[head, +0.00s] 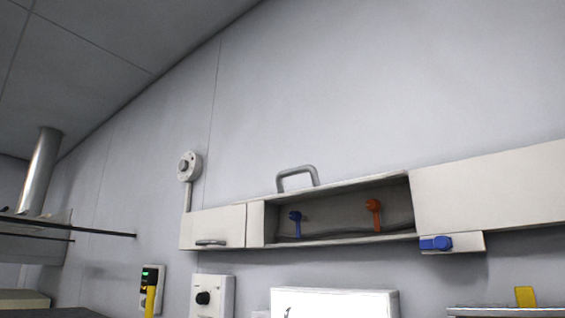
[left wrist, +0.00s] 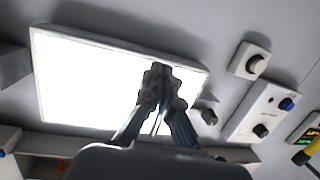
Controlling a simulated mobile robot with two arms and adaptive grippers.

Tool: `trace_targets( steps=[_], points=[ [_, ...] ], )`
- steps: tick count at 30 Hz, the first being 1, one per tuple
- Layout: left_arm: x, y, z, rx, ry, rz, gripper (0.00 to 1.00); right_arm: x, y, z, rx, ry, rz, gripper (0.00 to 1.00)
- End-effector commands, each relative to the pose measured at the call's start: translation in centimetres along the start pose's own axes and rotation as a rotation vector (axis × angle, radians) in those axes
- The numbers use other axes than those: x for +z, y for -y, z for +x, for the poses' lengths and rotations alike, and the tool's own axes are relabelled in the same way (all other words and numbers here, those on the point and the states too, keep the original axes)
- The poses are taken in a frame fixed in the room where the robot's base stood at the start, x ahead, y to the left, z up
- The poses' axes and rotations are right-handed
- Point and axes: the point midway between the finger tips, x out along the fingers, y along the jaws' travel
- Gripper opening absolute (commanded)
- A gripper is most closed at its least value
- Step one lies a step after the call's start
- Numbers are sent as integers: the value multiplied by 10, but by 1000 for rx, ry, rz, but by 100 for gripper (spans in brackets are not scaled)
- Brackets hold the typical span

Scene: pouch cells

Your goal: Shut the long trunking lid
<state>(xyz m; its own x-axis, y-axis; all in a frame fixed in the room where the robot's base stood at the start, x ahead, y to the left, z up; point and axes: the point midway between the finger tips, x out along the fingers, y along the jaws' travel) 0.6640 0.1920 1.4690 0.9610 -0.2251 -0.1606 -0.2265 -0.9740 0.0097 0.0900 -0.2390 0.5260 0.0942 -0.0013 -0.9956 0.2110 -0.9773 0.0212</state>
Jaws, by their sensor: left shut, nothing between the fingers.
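The white trunking runs along the wall in the head view. Its middle bay is open, and the grey inside shows. A grey handle (head: 297,178) stands up above the bay's top edge. The lid itself is hardly visible from this angle; it looks raised and edge-on. To the left, a short cover (head: 220,228) with a handle is closed. My left gripper (left wrist: 161,72) shows only in the left wrist view. Its fingers are together and empty, in front of a bright white panel (left wrist: 85,85). My right gripper is not in view.
Inside the bay are a blue lever (head: 296,222) and an orange lever (head: 374,212). A blue knob (head: 436,243) sits under the right trunking section. Below are a dial box (head: 212,297), a white box (head: 335,303) and a green-lit unit (head: 150,287). The wall above is clear.

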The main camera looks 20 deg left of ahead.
Motion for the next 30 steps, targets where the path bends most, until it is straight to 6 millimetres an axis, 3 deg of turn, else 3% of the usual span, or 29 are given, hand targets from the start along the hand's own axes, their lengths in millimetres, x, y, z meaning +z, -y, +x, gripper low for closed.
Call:
trace_targets(
  steps=[1, 6, 9, 12, 15, 20, 23, 30],
  points=[
    [-44, 1, -12, 5, -64, 3, 0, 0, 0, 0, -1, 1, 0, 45],
    [-177, -5, -68, 40, -257, 5, 0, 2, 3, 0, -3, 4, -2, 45],
    [-244, -11, -113, 65, -363, 6, 0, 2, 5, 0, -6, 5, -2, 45],
    [-296, -17, -156, 87, -449, 9, 0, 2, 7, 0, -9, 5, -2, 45],
    [-330, -22, -192, 104, -511, 10, 0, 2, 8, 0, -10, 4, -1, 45],
    [-356, -27, -222, 120, -561, 11, 0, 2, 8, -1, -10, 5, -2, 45],
    [-364, -28, -222, 124, -568, 11, 0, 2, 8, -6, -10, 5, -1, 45],
    [-390, -34, -188, 124, -563, 10, 0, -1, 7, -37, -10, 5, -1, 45]
  ],
)
